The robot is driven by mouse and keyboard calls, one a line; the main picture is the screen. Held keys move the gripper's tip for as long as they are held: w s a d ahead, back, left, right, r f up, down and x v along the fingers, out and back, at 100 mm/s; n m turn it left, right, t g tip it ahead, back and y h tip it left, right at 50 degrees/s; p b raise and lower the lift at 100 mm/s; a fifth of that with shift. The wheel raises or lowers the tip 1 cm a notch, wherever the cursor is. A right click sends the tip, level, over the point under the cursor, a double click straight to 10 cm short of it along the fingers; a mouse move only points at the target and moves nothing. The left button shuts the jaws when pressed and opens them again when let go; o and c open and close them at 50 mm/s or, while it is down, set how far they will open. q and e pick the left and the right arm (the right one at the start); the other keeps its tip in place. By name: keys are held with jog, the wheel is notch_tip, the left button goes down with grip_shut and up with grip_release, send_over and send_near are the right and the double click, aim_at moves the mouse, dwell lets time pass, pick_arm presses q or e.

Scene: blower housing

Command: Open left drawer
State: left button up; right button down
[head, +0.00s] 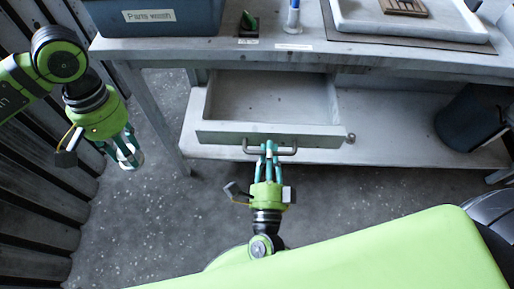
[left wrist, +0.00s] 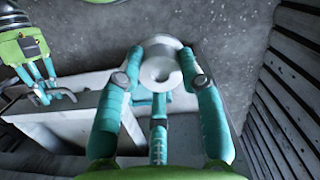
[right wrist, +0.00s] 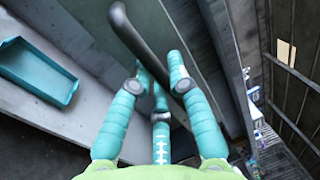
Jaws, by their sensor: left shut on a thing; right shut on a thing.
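The grey drawer (head: 270,133) under the workbench stands pulled out, and its visible inside looks empty. A dark bar handle (head: 289,151) is on its front. My right gripper (head: 269,147) is at this handle; the right wrist view shows its fingers closed around the dark bar (right wrist: 140,42). My left gripper (head: 128,158) hangs to the left of the bench, apart from the drawer. In the left wrist view its fingers are shut on a small white round part (left wrist: 160,68). The left wrist view also shows my right gripper (left wrist: 42,88) at the handle.
On the workbench (head: 290,60) stand a blue bin labelled for parts wash (head: 155,18), a small green item (head: 248,24), a white-and-blue bottle (head: 293,18) and a white tray (head: 410,26). A lower shelf (head: 400,135) holds a dark bin (head: 472,115). Ribbed wall panels (head: 45,200) stand at left.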

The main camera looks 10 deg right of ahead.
jog(key=c, duration=1.2)
grip_release()
jog(key=shift+o, duration=0.2)
jog(key=v, duration=1.2)
jog(key=shift+f, duration=0.1)
